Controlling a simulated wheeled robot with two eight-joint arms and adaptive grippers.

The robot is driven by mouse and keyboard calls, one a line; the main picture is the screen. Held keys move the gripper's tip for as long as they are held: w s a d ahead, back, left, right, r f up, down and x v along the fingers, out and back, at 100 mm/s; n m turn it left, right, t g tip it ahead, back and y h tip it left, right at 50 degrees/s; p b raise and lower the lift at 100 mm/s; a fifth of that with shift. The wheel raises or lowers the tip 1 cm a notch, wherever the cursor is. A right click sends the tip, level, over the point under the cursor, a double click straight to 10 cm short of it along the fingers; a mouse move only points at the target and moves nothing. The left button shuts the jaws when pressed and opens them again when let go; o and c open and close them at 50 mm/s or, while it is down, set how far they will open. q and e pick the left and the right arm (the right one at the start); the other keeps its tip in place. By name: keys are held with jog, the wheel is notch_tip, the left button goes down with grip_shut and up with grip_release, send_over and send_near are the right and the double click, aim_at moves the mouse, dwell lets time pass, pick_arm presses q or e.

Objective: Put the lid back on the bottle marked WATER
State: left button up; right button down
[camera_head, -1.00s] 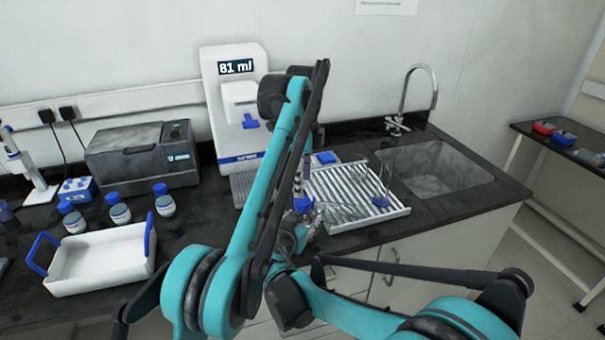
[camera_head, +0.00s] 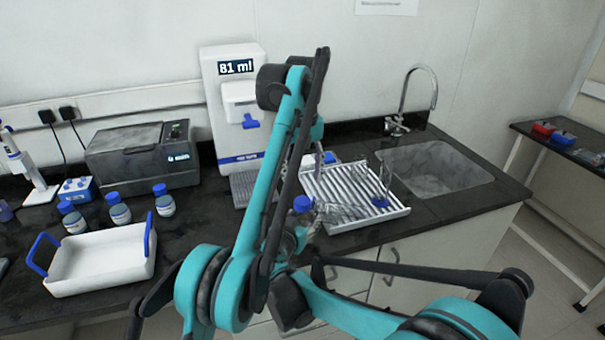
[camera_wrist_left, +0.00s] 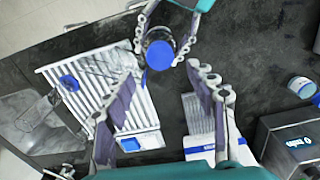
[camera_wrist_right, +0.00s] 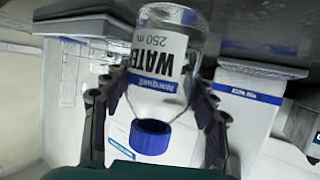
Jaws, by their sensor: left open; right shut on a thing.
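The clear bottle marked WATER (camera_wrist_right: 165,62) is held between the fingers of my right gripper (camera_wrist_right: 158,88); its label appears inverted in the right wrist view. A blue lid (camera_wrist_right: 150,137) sits on the bottle's neck. The lid also shows from above in the left wrist view (camera_wrist_left: 160,55) and in the head view (camera_head: 302,203). My left gripper (camera_wrist_left: 160,76) is open and empty, above and apart from the lid. In the head view, its arm hides part of the area, and the bottle's body is mostly obscured.
A white drain rack (camera_head: 340,208) holds a cylinder with a blue base (camera_head: 380,201) beside the sink (camera_head: 435,170). A dispenser (camera_head: 208,75) reads 81 ml. Several blue-lidded bottles (camera_head: 120,213) stand behind a white tray (camera_head: 105,282) at the left.

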aim_at(302, 201)
dwell(0.5)
pick_arm(q)
jog(key=shift+f, duration=4)
jog(key=c, duration=1.2)
jog(key=shift+m, duration=0.6)
jog(key=o, duration=1.3)
jog(key=shift+o, duration=0.2)
jog(key=shift+r, duration=0.15)
